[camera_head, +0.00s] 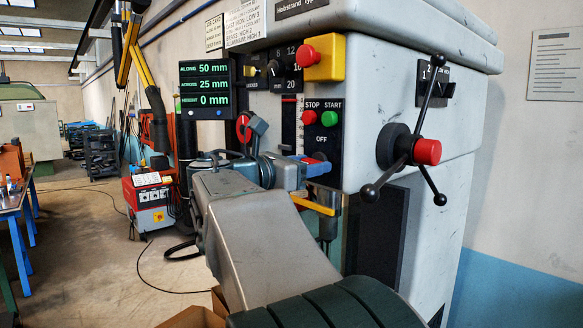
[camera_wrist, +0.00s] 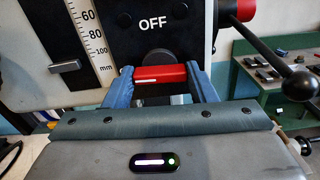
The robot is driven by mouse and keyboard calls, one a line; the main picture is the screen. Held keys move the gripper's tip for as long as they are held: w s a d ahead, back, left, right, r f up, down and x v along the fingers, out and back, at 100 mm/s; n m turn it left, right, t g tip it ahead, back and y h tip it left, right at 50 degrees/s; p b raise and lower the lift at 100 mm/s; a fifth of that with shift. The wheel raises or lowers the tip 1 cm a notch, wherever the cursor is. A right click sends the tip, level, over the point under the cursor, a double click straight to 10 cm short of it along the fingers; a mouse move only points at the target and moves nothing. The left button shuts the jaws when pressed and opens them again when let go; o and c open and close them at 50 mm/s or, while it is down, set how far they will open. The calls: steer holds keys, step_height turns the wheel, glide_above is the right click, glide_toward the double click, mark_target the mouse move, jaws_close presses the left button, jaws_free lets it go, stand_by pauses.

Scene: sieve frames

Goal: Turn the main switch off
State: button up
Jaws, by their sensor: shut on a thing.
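The main switch has a red bar handle (camera_wrist: 160,74) on a dark round hub, below the white word OFF on the black panel. In the wrist view the handle lies level, crosswise between the two blue fingers of my gripper (camera_wrist: 160,84). My gripper is shut on it, with a finger at each end. In the head view my gripper (camera_head: 312,168) reaches the panel below OFF, and only a bit of the red handle (camera_head: 319,156) shows; the fingers hide the rest.
Above are a red STOP button (camera_head: 309,117), a green START button (camera_head: 329,118) and a yellow box with a red knob (camera_head: 324,58). A three-armed lever wheel (camera_head: 427,151) juts out to the right. A millimetre scale (camera_wrist: 91,32) is left of the switch.

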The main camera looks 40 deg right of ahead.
steer(key=shift+m+b, duration=6)
steer(key=shift+m, duration=2.6)
steer(key=o, duration=1)
steer(key=a, duration=0.9)
steer(key=s+a, duration=0.1)
steer(key=a, duration=0.4)
steer(key=shift+d, duration=0.1)
